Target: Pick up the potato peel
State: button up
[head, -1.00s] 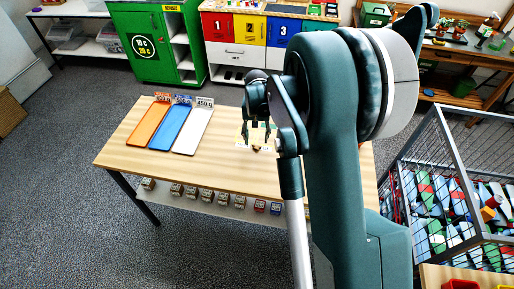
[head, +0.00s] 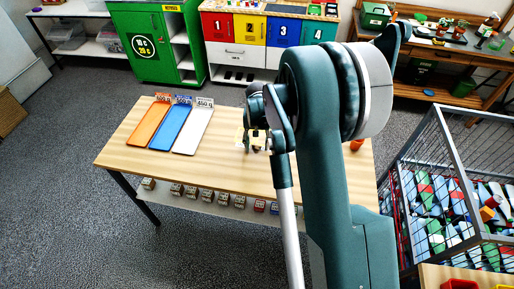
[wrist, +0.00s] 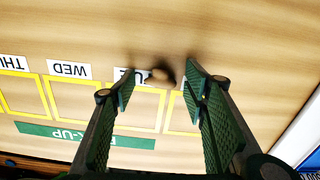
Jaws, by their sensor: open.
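The potato peel (wrist: 161,74) looks like a small dark brown piece on the wooden table (wrist: 220,35) in the wrist view. It lies beside the day labels at the upper edge of a yellow-outlined box. My gripper (wrist: 160,82) is open, with one green-padded finger on each side of the peel in the picture. I cannot tell how far the fingertips are above the table. In the head view my gripper (head: 256,140) is low over the right half of the table, and the peel is not clear there.
Orange, blue and white trays (head: 190,138) lie on the table's left half. A small orange object (head: 356,145) stands near its right end. A wire cage (head: 440,190) with mixed items is on the right. The table between trays and gripper is clear.

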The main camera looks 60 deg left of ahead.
aim_at(257, 146)
dwell(0.5)
jog(key=c, duration=0.8)
jog(key=shift+r, duration=0.1)
notch_tip(257, 146, up, 10)
dwell(0.4)
dwell(0.5)
